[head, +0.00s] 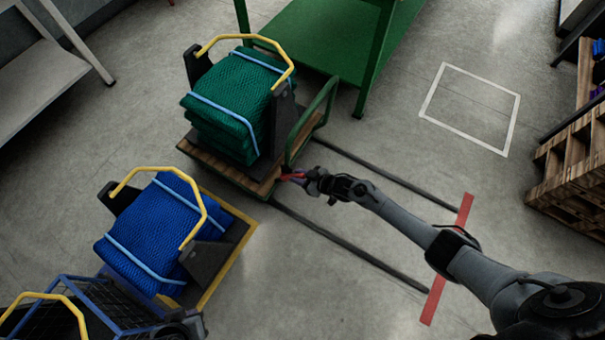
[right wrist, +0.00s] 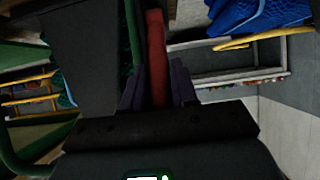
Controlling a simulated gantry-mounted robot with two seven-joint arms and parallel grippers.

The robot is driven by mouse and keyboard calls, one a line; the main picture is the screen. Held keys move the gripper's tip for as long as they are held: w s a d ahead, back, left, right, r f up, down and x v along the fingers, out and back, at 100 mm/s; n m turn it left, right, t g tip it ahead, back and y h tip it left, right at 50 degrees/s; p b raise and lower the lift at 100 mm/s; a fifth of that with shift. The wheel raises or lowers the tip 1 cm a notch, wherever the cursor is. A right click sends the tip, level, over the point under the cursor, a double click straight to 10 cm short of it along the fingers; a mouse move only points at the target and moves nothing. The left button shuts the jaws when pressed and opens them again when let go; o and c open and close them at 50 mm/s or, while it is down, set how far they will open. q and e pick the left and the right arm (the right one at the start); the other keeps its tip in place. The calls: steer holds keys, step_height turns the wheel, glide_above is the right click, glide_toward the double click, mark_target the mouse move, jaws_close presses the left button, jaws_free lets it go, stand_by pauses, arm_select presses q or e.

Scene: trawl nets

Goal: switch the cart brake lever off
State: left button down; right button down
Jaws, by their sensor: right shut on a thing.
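The flat cart (head: 232,172) has a wooden deck and a green push handle (head: 318,115). It carries a stack of green nets (head: 228,110). The red brake lever (head: 290,177) sticks out at the cart's near right corner. My right gripper (head: 304,181) is at that corner, shut on the lever. In the right wrist view the red lever (right wrist: 156,45) runs between the two dark fingers of the right gripper (right wrist: 158,88). The fingers hide part of the lever, and its base is hard to make out.
Two dark floor rails (head: 350,245) run from the cart to a red floor stripe (head: 447,260). Blue nets (head: 155,235) sit on a yellow-edged base at lower left. A green table (head: 340,35) stands behind. A white floor square (head: 470,108) is empty; wooden pallets (head: 570,165) are at right.

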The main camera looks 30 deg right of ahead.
steer(key=shift+w+a+r+g+h+p, duration=0.25)
steer(key=shift+w+r+g+h+p, duration=0.1)
steer(key=shift+g+p, duration=0.25)
steer(key=c, duration=1)
jaws_free()
steer(key=shift+o, duration=0.2)
steer(key=shift+s+d+r+p, duration=0.25)
steer(key=shift+s+r+p, duration=0.05)
steer(key=shift+p, duration=0.2)
steer(key=p+v, duration=0.5)
steer(key=v, duration=0.4)
steer(key=shift+s+d+r, duration=0.15)
steer(key=shift+s+d, duration=0.05)
steer(key=shift+s, duration=0.15)
